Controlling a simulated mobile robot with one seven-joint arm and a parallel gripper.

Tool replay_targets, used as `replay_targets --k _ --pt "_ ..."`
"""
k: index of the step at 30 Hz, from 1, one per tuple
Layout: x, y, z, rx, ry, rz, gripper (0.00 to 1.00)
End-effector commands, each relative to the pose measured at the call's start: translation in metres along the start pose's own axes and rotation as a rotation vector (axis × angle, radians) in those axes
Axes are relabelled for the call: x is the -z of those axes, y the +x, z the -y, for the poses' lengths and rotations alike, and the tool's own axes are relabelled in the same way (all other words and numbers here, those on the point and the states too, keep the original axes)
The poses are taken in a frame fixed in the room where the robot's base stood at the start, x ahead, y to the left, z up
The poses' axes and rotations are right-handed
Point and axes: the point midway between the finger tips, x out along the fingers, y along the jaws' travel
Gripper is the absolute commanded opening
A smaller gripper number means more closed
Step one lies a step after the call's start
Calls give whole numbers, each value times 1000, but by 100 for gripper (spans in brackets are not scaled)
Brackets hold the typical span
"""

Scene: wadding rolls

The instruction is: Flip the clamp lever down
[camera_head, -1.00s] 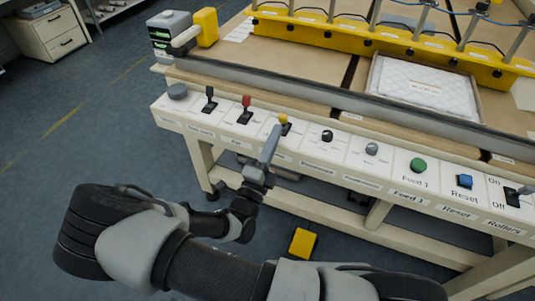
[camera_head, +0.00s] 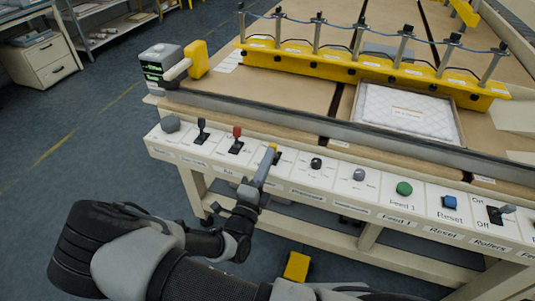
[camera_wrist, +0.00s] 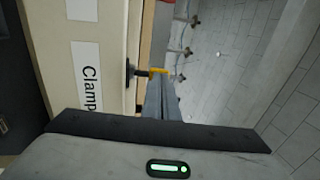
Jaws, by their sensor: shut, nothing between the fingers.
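The clamp lever (camera_head: 275,148) has a yellow tip and stands up from a dark slot on the white control panel (camera_head: 330,180). My gripper (camera_head: 268,160) is shut and empty, its fingertips right at the lever and partly covering it. In the wrist view the yellow lever (camera_wrist: 158,71) sticks out from its dark base beside the "Clamp" label (camera_wrist: 88,75). The shut fingers (camera_wrist: 160,98) reach up to it there; whether they touch it I cannot tell.
A black lever (camera_head: 202,131) and a red-tipped lever (camera_head: 237,138) stand left of the clamp lever. Right of it are small knobs (camera_head: 316,163), a green button (camera_head: 404,188) and a blue button (camera_head: 450,202). A yellow bar (camera_head: 350,68) spans the table behind.

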Motion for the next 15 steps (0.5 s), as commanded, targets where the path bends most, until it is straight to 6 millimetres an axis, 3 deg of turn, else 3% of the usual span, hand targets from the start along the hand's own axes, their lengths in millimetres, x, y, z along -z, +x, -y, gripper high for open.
replay_targets --k 1,3,15 --pt "0 5 14 -26 1 -2 0" --pt "0 8 18 -73 2 -3 0" --pt "1 26 25 -382 1 -4 0"
